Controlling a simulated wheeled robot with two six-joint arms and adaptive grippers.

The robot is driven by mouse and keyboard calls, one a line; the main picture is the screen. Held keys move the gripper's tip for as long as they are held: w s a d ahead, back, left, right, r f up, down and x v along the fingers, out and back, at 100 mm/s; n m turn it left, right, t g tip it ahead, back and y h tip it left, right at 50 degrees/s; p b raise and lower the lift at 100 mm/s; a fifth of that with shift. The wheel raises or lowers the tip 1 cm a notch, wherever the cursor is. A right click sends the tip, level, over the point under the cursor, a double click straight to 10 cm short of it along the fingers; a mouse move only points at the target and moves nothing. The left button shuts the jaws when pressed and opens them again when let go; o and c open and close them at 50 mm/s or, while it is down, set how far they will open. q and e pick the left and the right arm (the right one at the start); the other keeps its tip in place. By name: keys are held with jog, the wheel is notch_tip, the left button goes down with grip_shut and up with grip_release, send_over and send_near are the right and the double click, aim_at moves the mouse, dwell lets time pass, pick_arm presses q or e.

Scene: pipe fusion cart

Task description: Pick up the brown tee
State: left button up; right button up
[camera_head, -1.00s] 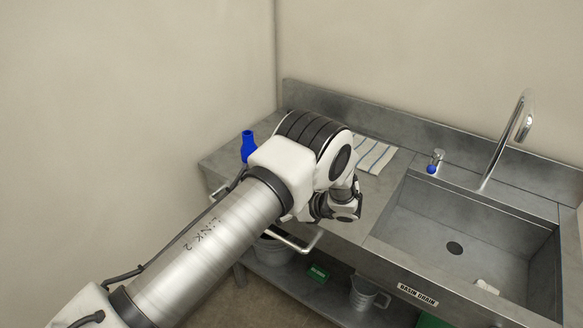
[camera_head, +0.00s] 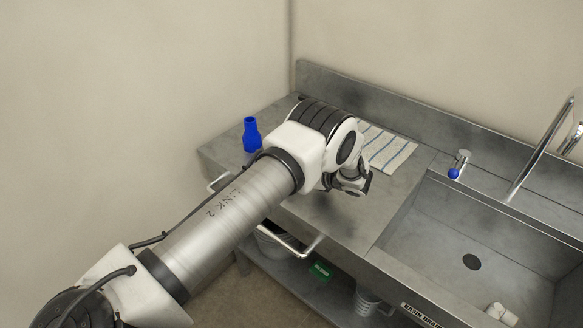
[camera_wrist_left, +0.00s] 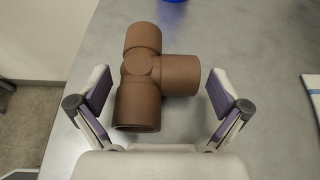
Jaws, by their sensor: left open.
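The brown tee (camera_wrist_left: 142,75) lies on the steel counter in the left wrist view, its open end toward me and its branch pointing right. My left gripper (camera_wrist_left: 158,88) is open, its two fingers on either side of the tee; the right finger is clear of the branch end and the left finger is clear of the body. I cannot tell its height over the tee. In the head view my left arm (camera_head: 235,205) reaches over the counter and hides the tee. My right gripper is not in view.
A blue bottle-shaped part (camera_head: 251,134) stands at the counter's left, behind my arm. A striped cloth (camera_head: 388,150) lies behind the wrist. The sink basin (camera_head: 470,225) with tap is at right. A rail (camera_head: 285,244) runs along the front edge.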

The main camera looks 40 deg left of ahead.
pick_arm(q)
jog(key=shift+a+f, duration=0.15)
jog(key=shift+a, duration=0.45)
jog(key=shift+s+d, duration=0.1)
jog(key=c, duration=1.1)
